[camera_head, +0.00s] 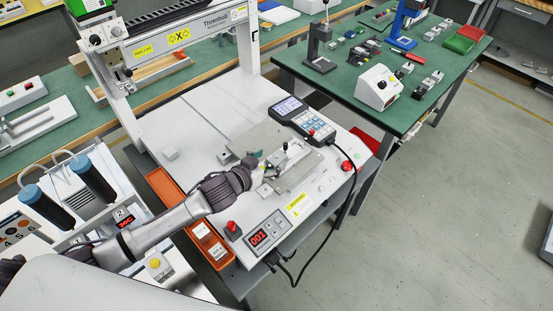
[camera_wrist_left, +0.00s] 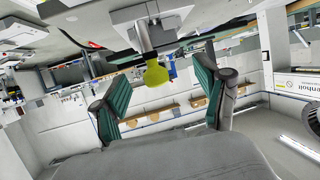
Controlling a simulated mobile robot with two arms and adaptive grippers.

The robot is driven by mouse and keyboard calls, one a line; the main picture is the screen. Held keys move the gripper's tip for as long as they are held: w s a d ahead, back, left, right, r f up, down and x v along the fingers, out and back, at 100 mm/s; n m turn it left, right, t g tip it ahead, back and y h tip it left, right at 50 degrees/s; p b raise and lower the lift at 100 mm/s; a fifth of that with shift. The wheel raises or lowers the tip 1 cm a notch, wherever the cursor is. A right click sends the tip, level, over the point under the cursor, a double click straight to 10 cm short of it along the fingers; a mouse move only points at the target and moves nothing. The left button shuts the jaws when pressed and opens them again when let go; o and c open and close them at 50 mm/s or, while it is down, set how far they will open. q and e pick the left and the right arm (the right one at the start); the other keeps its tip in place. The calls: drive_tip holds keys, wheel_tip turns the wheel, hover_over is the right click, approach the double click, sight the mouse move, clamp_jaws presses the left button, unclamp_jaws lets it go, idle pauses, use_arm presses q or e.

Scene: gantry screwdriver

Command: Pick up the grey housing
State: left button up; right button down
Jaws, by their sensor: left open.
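A grey fixture plate (camera_head: 298,178) lies on the white gantry machine bed, with small pale grey parts and a dark-handled clamp (camera_head: 284,147) on it. I cannot tell for sure which of these parts is the grey housing. My left gripper (camera_head: 259,165) is at the left side of these parts and partly hides them. In the left wrist view my left gripper (camera_wrist_left: 160,88) is open, its teal-padded fingers wide apart with nothing gripped. A yellow-green knob-like piece (camera_wrist_left: 157,73) on a grey post (camera_wrist_left: 144,38) shows beyond the fingers. My right gripper is not in view.
A teach pendant (camera_head: 298,118) lies behind the plate, with its cable along the right edge. An orange tray (camera_head: 168,192) runs along the bed's left edge. A green-topped bench (camera_head: 430,85) stands behind right.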

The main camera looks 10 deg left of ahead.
sight(281, 153)
use_arm(q)
drive_tip(key=x, duration=0.3)
drive_tip(key=shift+w+f, duration=0.2)
drive_tip(key=shift+w, duration=0.05)
drive_tip(key=shift+s, duration=0.1)
drive_tip(key=shift+c, duration=0.2)
drive_tip(key=c, duration=1.2)
